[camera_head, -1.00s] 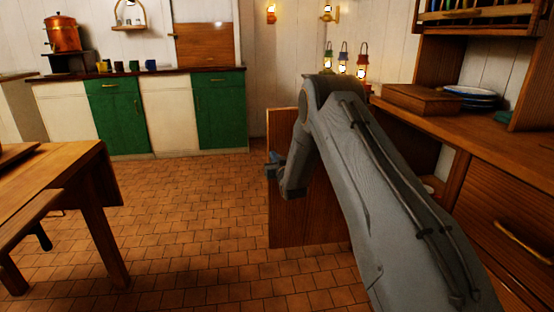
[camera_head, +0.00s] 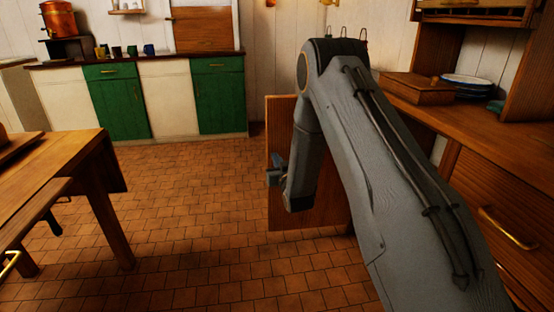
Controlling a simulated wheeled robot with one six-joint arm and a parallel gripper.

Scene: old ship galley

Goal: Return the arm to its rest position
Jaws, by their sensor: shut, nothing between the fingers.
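My arm rises from the bottom right, bends at a raised elbow in the centre, and its forearm hangs down beyond. My gripper (camera_head: 275,173) shows as a small blue-grey end piece sticking out to the left of the forearm's lower end. It looks shut and holds nothing that I can see. It is in the air in front of the left edge of an upright wooden panel (camera_head: 330,215). Its fingertips are too small to make out clearly.
A wooden table (camera_head: 95,165) stands at the left. A wooden counter (camera_head: 480,135) with a box (camera_head: 417,88) and stacked plates (camera_head: 466,83) runs along the right. Green-doored cabinets (camera_head: 117,103) line the back. The tiled floor (camera_head: 190,200) between is clear.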

